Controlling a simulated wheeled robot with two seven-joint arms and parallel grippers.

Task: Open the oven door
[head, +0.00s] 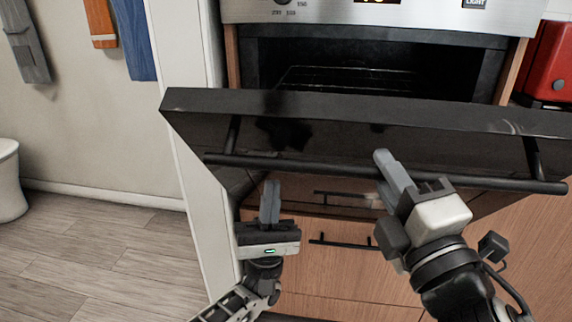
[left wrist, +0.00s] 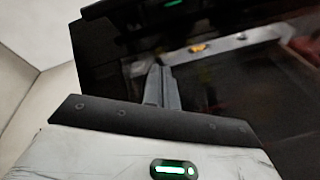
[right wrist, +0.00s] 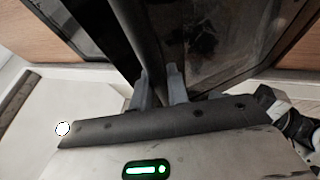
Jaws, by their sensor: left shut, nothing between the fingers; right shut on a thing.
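The black oven door (head: 330,108) is partly open, tilted out and down toward me, with the dark oven cavity (head: 360,55) and a rack showing behind it. Its long black handle (head: 300,165) runs across the front face. My right gripper (head: 392,172) is shut on the handle, right of its middle. The right wrist view shows the handle bar (right wrist: 147,45) running down to the fingers (right wrist: 160,88). My left gripper (head: 269,200) is shut and empty, just below the left part of the handle. In the left wrist view its fingers (left wrist: 161,87) are together before the dark door.
Wooden drawers with black pulls (head: 340,244) are below the oven. A red appliance (head: 550,65) stands on the right. A white cabinet side (head: 185,60) borders the oven on the left. The wood floor (head: 100,250) at left is clear, apart from a white bin (head: 10,180).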

